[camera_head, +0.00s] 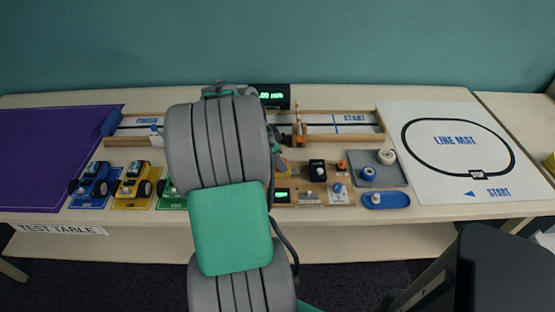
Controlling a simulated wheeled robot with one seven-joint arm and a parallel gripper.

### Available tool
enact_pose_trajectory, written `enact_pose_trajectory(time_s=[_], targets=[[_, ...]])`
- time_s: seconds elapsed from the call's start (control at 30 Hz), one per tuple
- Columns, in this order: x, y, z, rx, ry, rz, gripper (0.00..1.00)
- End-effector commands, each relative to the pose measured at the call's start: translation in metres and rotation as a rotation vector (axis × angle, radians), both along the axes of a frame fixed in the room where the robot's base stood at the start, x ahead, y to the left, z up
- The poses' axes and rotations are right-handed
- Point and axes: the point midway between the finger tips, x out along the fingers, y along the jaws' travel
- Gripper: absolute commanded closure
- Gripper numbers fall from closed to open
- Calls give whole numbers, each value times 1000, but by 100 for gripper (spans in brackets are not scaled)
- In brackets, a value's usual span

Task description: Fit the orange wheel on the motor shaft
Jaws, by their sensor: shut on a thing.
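My arm fills the middle of the head view and hides my gripper and part of the bench behind it. I cannot make out an orange wheel for certain. A small orange piece (342,165) sits on the bench right of a black block (317,171). Another orange-yellow part (286,166) shows partly at my arm's right edge; what it is cannot be told. The motor shaft is not clearly visible and may be hidden behind my arm.
The test table (360,228) carries a blue car (94,182), a yellow car (135,182) and a walled track (350,138) with an orange post (299,130). A grey tray (387,180), a blue tray (397,200) and a line mat (440,190) are at right.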

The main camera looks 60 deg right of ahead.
Motion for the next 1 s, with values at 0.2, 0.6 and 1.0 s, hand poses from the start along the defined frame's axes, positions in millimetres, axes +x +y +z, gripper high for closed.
enact_pose_trajectory(time_s=[0.2,0.6,1.0], targets=[[0,0,0,0,0,0,96],[0,0,-1,0,0,0,96],[0,0,-1,0,0,0,47]])
